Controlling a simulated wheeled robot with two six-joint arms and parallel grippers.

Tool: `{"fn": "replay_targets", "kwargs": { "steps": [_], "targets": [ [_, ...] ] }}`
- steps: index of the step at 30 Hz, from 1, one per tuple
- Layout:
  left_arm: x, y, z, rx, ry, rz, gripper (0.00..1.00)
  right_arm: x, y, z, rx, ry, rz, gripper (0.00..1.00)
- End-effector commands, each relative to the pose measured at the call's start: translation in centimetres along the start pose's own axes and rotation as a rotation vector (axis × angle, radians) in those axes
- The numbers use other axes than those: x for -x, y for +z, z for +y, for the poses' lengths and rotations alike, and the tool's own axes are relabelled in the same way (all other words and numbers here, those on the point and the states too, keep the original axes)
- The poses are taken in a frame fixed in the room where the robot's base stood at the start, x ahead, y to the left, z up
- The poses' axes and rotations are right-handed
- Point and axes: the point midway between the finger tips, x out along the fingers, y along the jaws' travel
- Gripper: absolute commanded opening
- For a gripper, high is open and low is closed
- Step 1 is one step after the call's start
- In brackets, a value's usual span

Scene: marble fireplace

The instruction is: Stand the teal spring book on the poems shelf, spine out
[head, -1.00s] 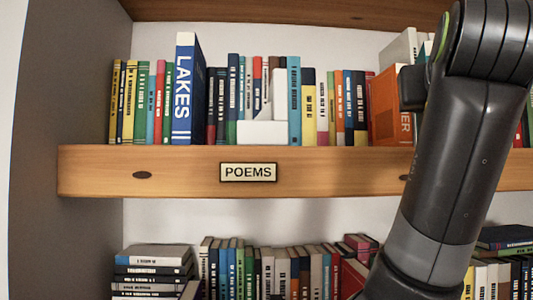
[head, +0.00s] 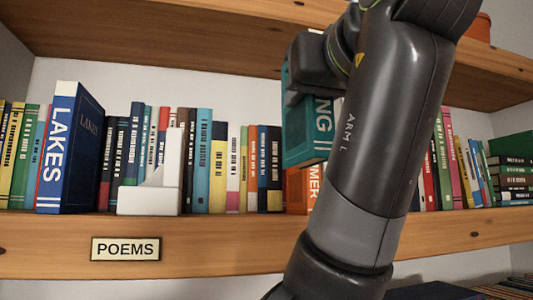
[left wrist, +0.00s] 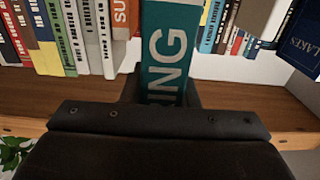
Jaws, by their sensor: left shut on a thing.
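The teal book (head: 306,118) is in my left gripper (head: 312,68), raised in front of the poems shelf (head: 200,246). White letters ending in "NG" show on its spine, which faces the head camera; my arm hides the rest. In the left wrist view the teal book (left wrist: 168,48) stands between the dark fingers with "ING" on its spine. The book's lower end is in front of the top of an orange book (head: 297,188) lettered "MER". A white bookend (head: 150,196) stands on the shelf left of centre. My right gripper is not in view.
A thick blue "LAKES" book (head: 66,150) stands left of the bookend. Rows of books fill both sides, with slim books (head: 232,168) between bookend and orange book. The upper shelf board (head: 160,36) runs close above my gripper. Stacked books (head: 510,175) lie at right.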

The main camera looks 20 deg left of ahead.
Motion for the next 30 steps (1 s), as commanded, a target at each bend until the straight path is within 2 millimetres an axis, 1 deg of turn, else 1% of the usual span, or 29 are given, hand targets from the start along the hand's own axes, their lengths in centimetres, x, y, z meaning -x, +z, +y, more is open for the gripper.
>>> {"fn": "replay_targets", "kwargs": {
  "steps": [1, 9, 15, 20, 22, 24, 27, 30],
  "targets": [
    [-1.4, -0.5, -0.1, -0.001, -0.003, -0.003, 0.0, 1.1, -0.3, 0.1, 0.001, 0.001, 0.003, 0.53],
    [-8.6, -0.5, -0.1, -0.001, -0.003, -0.002, 0.0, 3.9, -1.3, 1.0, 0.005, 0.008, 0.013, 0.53],
    [-13.5, -0.6, -0.1, 0.0, -0.003, 0.0, 0.0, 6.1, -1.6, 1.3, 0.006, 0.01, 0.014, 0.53],
    [-16.9, -0.6, -0.1, -0.001, -0.002, 0.001, 0.0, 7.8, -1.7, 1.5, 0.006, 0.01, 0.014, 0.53],
    [-16.9, 0.8, 0.1, 0.0, 0.004, 0.002, 0.0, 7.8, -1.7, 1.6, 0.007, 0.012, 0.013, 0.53],
    [-16.9, 1.6, 0.1, 0.0, 0.004, 0.003, 0.0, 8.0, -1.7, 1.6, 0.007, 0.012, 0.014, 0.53],
    [-16.8, 2.6, 0.1, 0.0, 0.003, 0.002, 0.0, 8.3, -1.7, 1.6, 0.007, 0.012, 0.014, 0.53],
    [-16.8, 3.2, 0.1, 0.001, 0.002, 0.004, 0.0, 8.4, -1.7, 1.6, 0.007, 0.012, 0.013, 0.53]
  ]
}}
